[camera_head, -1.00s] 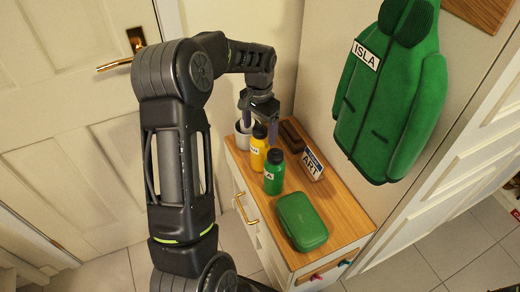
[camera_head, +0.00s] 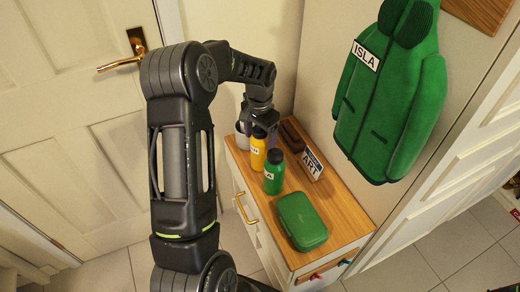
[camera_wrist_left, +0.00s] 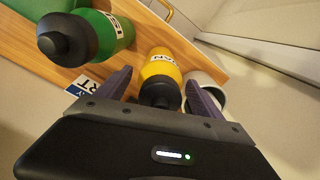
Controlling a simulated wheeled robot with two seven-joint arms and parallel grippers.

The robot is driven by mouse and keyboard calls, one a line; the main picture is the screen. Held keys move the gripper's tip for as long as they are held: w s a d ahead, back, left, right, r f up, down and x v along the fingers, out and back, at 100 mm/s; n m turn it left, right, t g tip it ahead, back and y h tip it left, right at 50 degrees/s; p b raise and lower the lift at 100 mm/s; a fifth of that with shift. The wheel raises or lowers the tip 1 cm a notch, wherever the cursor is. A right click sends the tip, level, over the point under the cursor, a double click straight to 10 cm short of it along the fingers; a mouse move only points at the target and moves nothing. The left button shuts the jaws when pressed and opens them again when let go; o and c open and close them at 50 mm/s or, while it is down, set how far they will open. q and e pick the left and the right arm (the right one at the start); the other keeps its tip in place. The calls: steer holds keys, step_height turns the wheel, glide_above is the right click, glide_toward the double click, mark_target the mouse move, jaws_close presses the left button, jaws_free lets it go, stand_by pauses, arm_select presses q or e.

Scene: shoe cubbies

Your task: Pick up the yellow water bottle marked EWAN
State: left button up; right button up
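The yellow water bottle (camera_head: 258,152) with a black cap stands upright on the wooden cabinet top, its white label partly readable. My left gripper (camera_head: 258,125) is over it from above. In the left wrist view the gripper (camera_wrist_left: 158,92) is open, with one finger on each side of the yellow bottle's (camera_wrist_left: 162,68) black cap. I cannot tell whether either finger touches it. A green bottle (camera_head: 273,178) with a black cap stands just in front of the yellow one. My right gripper is not in view.
A white cup (camera_head: 242,138) stands behind the yellow bottle, close to a finger. An ART sign (camera_head: 313,163), a brown object (camera_head: 293,137) and a green case (camera_head: 301,221) share the cabinet top (camera_head: 335,208). A green ISLA coat (camera_head: 392,90) hangs right.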

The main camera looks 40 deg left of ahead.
arm_select(q)
jaws_close()
stand_by(0.7)
